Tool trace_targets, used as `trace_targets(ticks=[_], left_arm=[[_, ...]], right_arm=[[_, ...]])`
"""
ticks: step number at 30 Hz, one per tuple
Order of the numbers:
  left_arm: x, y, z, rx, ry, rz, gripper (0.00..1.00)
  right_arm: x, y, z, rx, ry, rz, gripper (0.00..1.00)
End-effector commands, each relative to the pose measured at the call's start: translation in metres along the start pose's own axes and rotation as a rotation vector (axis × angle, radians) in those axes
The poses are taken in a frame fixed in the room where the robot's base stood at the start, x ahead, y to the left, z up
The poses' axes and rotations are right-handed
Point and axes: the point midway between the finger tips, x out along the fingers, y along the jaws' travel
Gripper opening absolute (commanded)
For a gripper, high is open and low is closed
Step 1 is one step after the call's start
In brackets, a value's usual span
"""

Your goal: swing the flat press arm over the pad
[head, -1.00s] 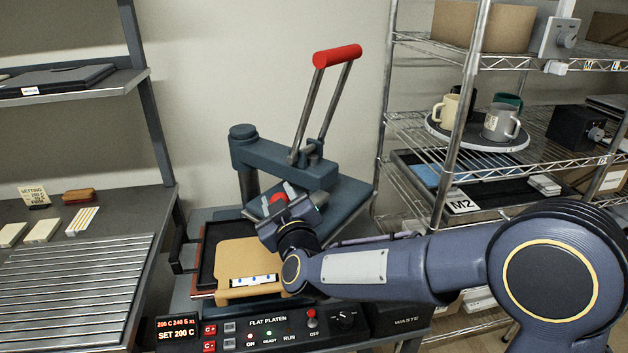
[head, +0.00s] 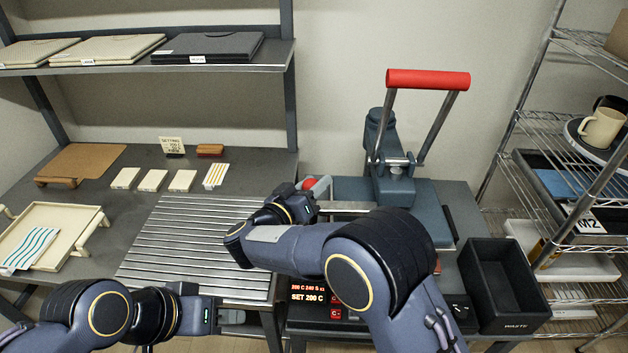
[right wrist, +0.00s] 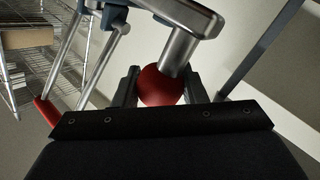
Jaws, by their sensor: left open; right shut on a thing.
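The blue-grey press stands right of centre in the head view. Its press arm (head: 393,183) reaches forward from the post, with the flat upper platen (head: 432,212) beneath and the red lever handle (head: 428,79) raised. A metal bar ends in a red ball knob (head: 309,183) on the platen's left. My right gripper (head: 306,194) is shut on this knob, which also shows between the fingers in the right wrist view (right wrist: 160,87). The pad is hidden behind the platen and my right arm. My left gripper (head: 226,316) is open and empty at the table's front edge.
A slatted rack (head: 190,245) lies left of the press. Pale blocks (head: 152,180) and a cream tray (head: 55,235) stand on the table. A black waste bin (head: 503,285) is right of the press, before a wire shelf (head: 545,120) with mugs.

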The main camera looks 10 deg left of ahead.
Motion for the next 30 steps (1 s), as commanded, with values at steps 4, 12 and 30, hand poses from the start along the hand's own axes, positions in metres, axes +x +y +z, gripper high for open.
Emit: trace_targets(ticks=[4, 12, 30], left_arm=[[-0.0022, 0.001, -0.001, 0.0, 0.0, 0.0, 0.41], [-0.0022, 0.001, -0.001, 0.0, 0.0, 0.0, 0.41], [-0.0017, 0.0008, -0.0008, 0.0, 0.0, 0.0, 0.41]], right_arm=[[0.0061, 0.0039, -0.002, 0.004, -0.007, 0.031, 0.0], [0.0079, 0.0053, -0.0017, 0.005, -0.011, 0.041, 0.0], [0.0034, 0.0025, -0.0004, 0.002, -0.012, 0.031, 0.6]])
